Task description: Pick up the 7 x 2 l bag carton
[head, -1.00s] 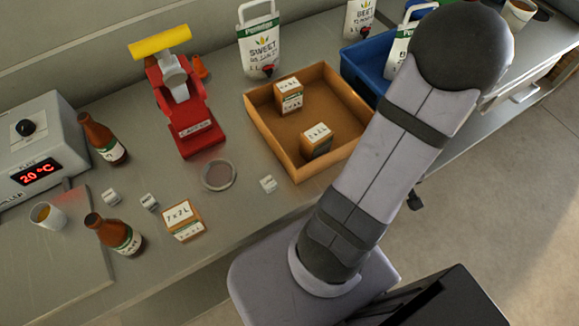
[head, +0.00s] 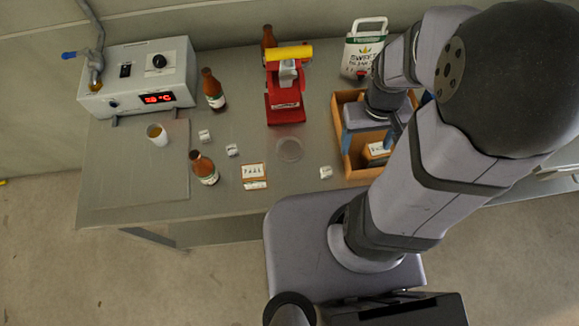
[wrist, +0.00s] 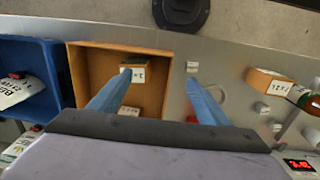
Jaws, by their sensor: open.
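The 7 x 2 L carton (head: 254,171), a small brown box with a white label on top and a green stripe on its side, sits on the bench toward its front edge. A brown carton with a white label shows at the right in the wrist view (wrist: 268,80) and looks like the same one. My gripper (head: 372,138) is open, with its blue fingers over the cardboard tray, well to the right of that carton in the head view. In the wrist view the spread fingers (wrist: 158,71) show nothing between them that is held.
The cardboard tray (wrist: 87,60) holds cartons; one (head: 377,152) is partly hidden by my arm. Between the tray and the 7 x 2 L carton are a round disc (head: 289,150) and a small white block (head: 326,172). A brown bottle (head: 204,167) stands just left of the carton.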

